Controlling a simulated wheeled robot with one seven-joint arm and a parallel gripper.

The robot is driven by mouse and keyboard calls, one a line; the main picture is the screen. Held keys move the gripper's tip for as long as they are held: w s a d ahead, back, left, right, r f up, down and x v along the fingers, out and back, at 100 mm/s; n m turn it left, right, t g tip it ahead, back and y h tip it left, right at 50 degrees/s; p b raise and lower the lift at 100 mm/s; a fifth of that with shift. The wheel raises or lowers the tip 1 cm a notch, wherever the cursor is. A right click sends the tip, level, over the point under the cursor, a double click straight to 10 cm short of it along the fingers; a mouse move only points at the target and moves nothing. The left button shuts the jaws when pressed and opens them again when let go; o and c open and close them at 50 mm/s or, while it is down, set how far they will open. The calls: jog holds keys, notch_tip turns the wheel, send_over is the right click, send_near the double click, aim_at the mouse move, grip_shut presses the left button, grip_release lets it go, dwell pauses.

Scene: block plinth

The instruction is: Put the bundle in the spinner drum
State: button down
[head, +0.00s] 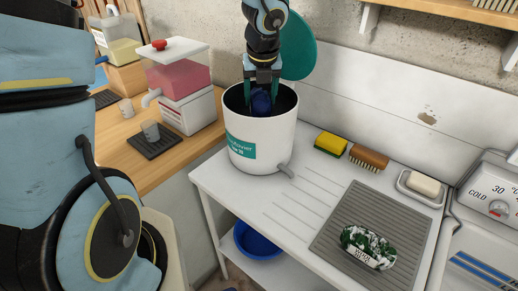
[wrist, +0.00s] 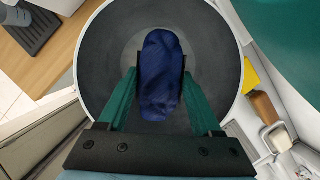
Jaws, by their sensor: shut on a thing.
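A dark blue cloth bundle (head: 261,102) is between the fingers of my gripper (head: 262,88). The white spinner drum (head: 262,158) has a teal label and a dark inside, and stands on the white table. My gripper points down into its open mouth. In the wrist view the bundle (wrist: 161,75) shows between the green fingers of my gripper (wrist: 160,85), over the dark drum interior (wrist: 105,50). The gripper is shut on the bundle. The bundle is at or just below the rim level; its distance from the drum floor cannot be told. The teal lid (head: 300,45) stands open behind.
A yellow sponge (head: 330,144), a brush (head: 368,157) and a soap dish (head: 420,188) lie right of the drum. A green-and-white bundle (head: 368,246) lies on the grey ribbed mat (head: 335,215). A pink-filled dispenser (head: 180,85) stands left.

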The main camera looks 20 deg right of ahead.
aim_at(262, 102)
notch_tip(262, 102, down, 12)
jog(key=b, duration=0.2)
jog(key=shift+b, duration=0.3)
jog(key=shift+f, duration=0.15)
jog(key=shift+c, duration=0.3)
grip_release()
jog(key=shift+s, duration=0.1)
jog(key=shift+r, duration=0.6)
jog(key=p+v, duration=0.2)
jog(key=v, duration=0.9)
jog(key=shift+s+r+p, duration=0.1)
jog(key=shift+s+p, duration=0.1)
jog(key=shift+p, duration=0.2)
jog(key=shift+w+a, duration=0.1)
